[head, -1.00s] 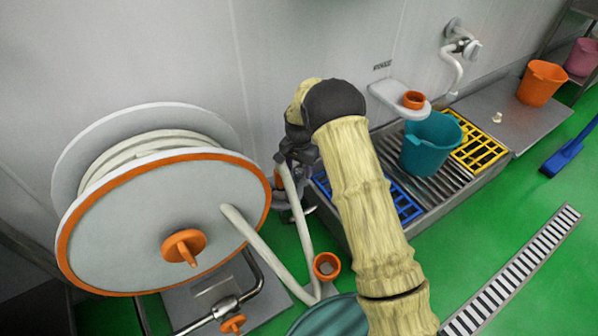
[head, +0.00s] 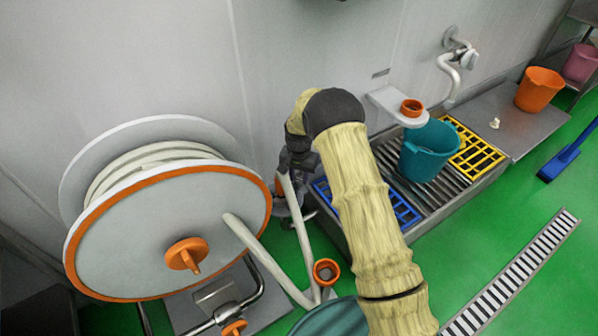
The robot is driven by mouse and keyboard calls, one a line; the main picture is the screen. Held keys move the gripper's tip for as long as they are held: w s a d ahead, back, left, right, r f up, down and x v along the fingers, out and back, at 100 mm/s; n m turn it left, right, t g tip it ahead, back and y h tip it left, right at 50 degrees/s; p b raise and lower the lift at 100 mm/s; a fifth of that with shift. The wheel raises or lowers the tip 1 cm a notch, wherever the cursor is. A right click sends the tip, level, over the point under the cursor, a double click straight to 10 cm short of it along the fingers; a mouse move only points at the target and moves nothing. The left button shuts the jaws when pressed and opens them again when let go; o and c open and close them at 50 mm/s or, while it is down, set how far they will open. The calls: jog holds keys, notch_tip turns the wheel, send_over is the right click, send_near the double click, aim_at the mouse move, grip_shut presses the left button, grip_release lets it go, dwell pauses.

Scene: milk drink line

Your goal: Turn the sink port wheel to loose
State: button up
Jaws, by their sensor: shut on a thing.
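The sink port wheel (head: 279,185) shows only as a small orange patch low by the wall, left of the sink. Most of it is hidden by my gripper and wrist. My gripper (head: 285,183) is at it, shut on the wheel; the fingertips are small and partly hidden behind my arm. The wheel's angle cannot be read. A grey fitting (head: 289,208) sits just below the gripper, beside a pale hose (head: 302,236) that runs down to the floor.
A large hose reel (head: 150,232) with an orange rim stands close on the left. The steel sink (head: 438,185) holds a teal bucket (head: 428,152), blue grate (head: 405,208) and yellow grate (head: 477,155).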

aim_at(299, 179)
jog(key=shift+n+p, duration=0.5)
jog(key=shift+n, duration=0.2)
jog(key=o, duration=1)
notch_tip(299, 179, up, 17)
jog(key=p, duration=0.6)
jog(key=shift+r, duration=0.15)
